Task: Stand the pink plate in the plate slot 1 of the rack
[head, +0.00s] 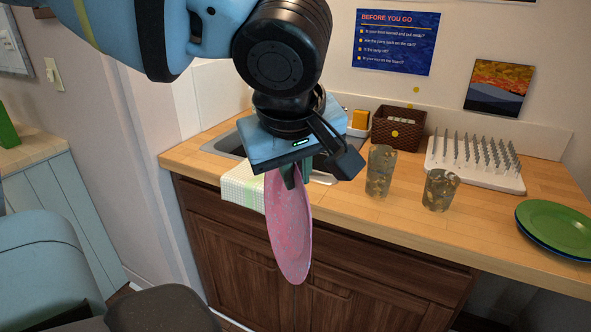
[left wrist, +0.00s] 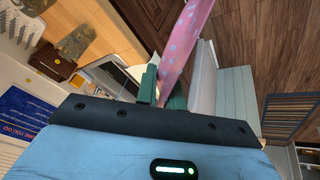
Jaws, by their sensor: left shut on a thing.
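The pink plate (head: 290,232) hangs on edge below my left gripper (head: 291,177), in front of the counter's front edge. My left gripper is shut on the plate's upper rim. In the left wrist view the speckled pink plate (left wrist: 186,42) stands out from between the green fingers (left wrist: 162,92). The white rack (head: 475,172) with rows of grey pegs stands at the back right of the counter, apart from the plate. It shows partly in the left wrist view (left wrist: 22,25). Slot numbers cannot be read. My right gripper is not in view.
Two patterned glasses (head: 380,172) (head: 440,190) stand between my left gripper and the rack. A green plate on a dark blue one (head: 556,228) lies at the right. A brown basket (head: 398,128), a sink (head: 230,143) and a cloth (head: 243,187) are behind or beside the gripper.

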